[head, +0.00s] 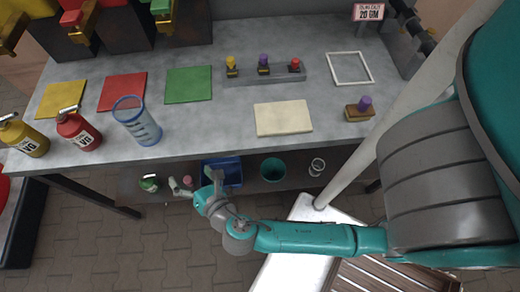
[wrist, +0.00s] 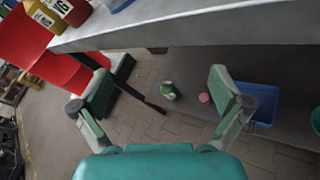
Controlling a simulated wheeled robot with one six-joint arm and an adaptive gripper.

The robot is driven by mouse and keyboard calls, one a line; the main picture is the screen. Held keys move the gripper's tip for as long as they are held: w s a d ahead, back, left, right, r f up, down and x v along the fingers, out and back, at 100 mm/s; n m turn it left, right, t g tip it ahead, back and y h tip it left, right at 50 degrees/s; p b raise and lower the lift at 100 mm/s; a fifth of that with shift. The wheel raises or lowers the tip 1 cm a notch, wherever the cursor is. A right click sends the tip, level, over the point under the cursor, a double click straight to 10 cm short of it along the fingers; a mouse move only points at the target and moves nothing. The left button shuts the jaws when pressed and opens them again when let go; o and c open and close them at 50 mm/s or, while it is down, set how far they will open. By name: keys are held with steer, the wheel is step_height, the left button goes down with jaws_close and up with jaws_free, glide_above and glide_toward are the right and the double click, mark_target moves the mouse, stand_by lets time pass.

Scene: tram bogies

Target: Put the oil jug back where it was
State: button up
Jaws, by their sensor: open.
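On the left of the workbench in the head view stand a yellow oil can (head: 22,135) and a red oil can (head: 78,130), both labelled VG. A clear blue measuring jug (head: 138,122) stands to their right. I cannot tell which of these is the oil jug. The yellow can (wrist: 43,14) and red can (wrist: 75,10) also show at the wrist view's top left. My gripper (head: 198,184) is open and empty below the bench's front edge. In the wrist view my gripper (wrist: 163,93) has its fingers wide apart, with a small green item (wrist: 168,90) beyond them.
On the low shelf are the green item (head: 149,182), a pink item (head: 188,181), a blue bin (head: 232,172), a teal bucket (head: 273,169) and a glass (head: 317,167). Yellow, red (head: 122,91) and green (head: 188,84) mats lie on the bench. The bench edge (head: 240,150) overhangs my gripper.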

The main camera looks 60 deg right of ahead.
steer(key=s+d+f+m+g+y, duration=0.1)
steer(key=s+f+m+y, duration=0.1)
steer(key=s+m, duration=0.4)
steer(key=s+d+f+m+y, duration=0.1)
steer(key=s+f+m+y, duration=0.2)
steer(key=s, duration=0.5)
steer(key=s+d+r+m+t, duration=0.1)
steer(key=s+r+m, duration=1)
steer(key=m, duration=0.6)
steer(key=shift+s+r+m, duration=0.25)
steer(key=shift+s+m, duration=0.05)
steer(key=shift+s, duration=0.85)
steer(key=shift+c, duration=0.2)
